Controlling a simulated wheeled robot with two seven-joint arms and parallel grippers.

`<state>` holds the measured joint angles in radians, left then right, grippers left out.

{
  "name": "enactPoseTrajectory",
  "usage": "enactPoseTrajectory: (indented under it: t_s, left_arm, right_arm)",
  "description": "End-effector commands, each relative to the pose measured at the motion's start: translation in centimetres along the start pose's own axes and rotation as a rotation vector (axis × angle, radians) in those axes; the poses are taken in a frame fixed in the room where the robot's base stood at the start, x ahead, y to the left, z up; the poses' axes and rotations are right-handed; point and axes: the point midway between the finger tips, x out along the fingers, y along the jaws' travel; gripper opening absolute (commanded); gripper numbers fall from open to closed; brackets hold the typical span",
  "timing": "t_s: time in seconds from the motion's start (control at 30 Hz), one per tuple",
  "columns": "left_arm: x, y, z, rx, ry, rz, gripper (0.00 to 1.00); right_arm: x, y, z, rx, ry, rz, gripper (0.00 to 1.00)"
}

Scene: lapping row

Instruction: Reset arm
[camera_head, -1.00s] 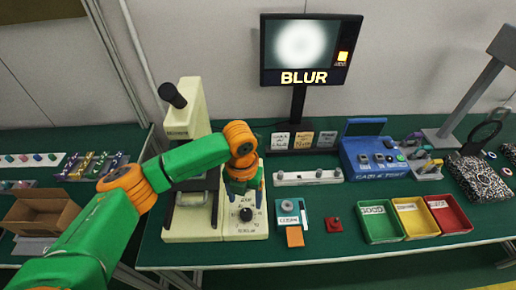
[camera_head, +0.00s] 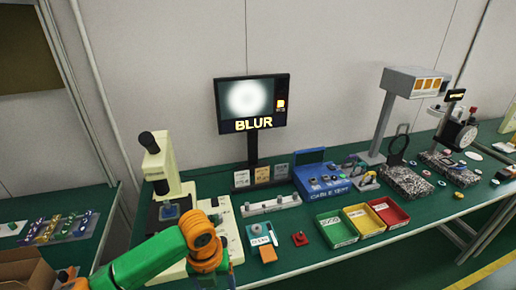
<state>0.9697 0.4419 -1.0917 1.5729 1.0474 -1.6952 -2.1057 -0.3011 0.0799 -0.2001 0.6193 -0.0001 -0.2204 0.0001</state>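My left arm comes in from the lower left, and its orange wrist end (camera_head: 205,248) is in front of the microscope's base, at the near edge of the bench. The fingers of my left gripper cannot be made out against the wrist, so whether they are open or shut does not show. The cream microscope (camera_head: 165,170) stands behind the arm, with a small blue piece on its stage. Its control box (camera_head: 224,222) is partly hidden by the wrist. My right gripper is not in view.
A monitor (camera_head: 252,104) reads BLUR. Green (camera_head: 336,230), yellow (camera_head: 364,220) and red (camera_head: 389,212) trays sit along the bench front. A blue control box (camera_head: 322,180) is behind them. An open cardboard box (camera_head: 25,270) is at lower left.

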Motion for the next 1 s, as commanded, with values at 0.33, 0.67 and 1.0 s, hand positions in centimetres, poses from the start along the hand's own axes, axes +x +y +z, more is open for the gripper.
enactPoseTrajectory:
  t_s: [0.33,0.67,1.0]
  left_arm:
    - [2.8,-3.9,-3.9,-0.391,0.013,-0.156,0.74]
    - [4.3,-5.1,-8.0,-1.331,0.099,-0.379,0.74]
    - [5.3,3.3,-11.8,-2.422,0.07,-0.433,0.74]
  right_arm:
    - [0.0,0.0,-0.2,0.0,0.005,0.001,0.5]
    - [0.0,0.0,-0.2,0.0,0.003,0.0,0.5]
    - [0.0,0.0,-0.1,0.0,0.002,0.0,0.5]
